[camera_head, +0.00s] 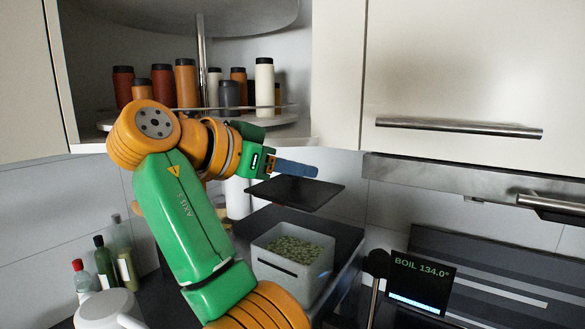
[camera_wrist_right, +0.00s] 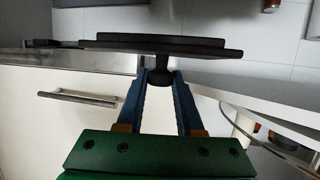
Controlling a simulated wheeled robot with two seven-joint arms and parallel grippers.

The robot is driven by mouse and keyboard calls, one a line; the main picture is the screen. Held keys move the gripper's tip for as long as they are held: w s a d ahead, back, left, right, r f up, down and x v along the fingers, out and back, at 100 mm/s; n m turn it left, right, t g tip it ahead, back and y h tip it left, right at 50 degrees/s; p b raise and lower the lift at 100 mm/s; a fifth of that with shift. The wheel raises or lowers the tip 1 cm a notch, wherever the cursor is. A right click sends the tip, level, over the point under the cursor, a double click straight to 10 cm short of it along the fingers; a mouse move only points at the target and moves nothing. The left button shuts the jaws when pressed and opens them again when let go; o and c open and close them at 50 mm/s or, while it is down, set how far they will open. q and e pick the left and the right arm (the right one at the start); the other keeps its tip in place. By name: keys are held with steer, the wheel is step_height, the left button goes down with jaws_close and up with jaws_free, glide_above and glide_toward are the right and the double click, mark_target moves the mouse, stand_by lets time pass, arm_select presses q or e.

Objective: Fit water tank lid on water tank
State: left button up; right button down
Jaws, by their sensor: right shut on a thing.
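The water tank lid (camera_head: 298,194) is a flat dark square plate, held roughly level in the head view. My right gripper (camera_head: 312,171) is shut on it from above with blue fingers. In the right wrist view, the fingers (camera_wrist_right: 159,85) close on the knob of the lid (camera_wrist_right: 165,45). An open-topped grey square container (camera_head: 286,283), which looks like the water tank, stands below the lid with greenish pieces inside. The lid hangs above and slightly behind it, apart from it. My left gripper is not in view.
An open corner cabinet with jars on a round shelf (camera_head: 270,121) is above and behind my arm. Bottles (camera_head: 104,262) and a white kettle-like vessel (camera_head: 108,309) stand at the lower left. A display reading BOIL (camera_head: 420,283) is at the right.

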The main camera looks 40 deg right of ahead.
mark_target(291, 183)
steer(key=shift+s+a+r, duration=0.1)
steer(key=shift+r, duration=0.05)
steer(key=f, duration=0.1)
steer(key=w+d+f+b, duration=0.1)
steer(key=w+f+b, duration=0.1)
steer(key=shift+w+d+f, duration=0.2)
steer(key=shift+w+f, duration=0.05)
steer(key=shift+f, duration=0.05)
arm_select(q)
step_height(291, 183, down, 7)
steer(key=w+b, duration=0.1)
steer(key=b, duration=0.4)
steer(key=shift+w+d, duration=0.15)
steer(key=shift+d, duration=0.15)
arm_select(e)
steer(key=f, duration=0.5)
steer(key=shift+s+a+f, duration=0.1)
steer(key=shift+s+a, duration=0.1)
steer(key=shift+s, duration=0.05)
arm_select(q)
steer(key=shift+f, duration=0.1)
arm_select(e)
steer(key=shift+s+a, duration=0.1)
steer(key=shift+s, duration=0.05)
steer(key=shift+f, duration=0.15)
arm_select(q)
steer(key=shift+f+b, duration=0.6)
steer(key=shift+b, duration=0.15)
arm_select(e)
steer(key=shift+f, duration=0.65)
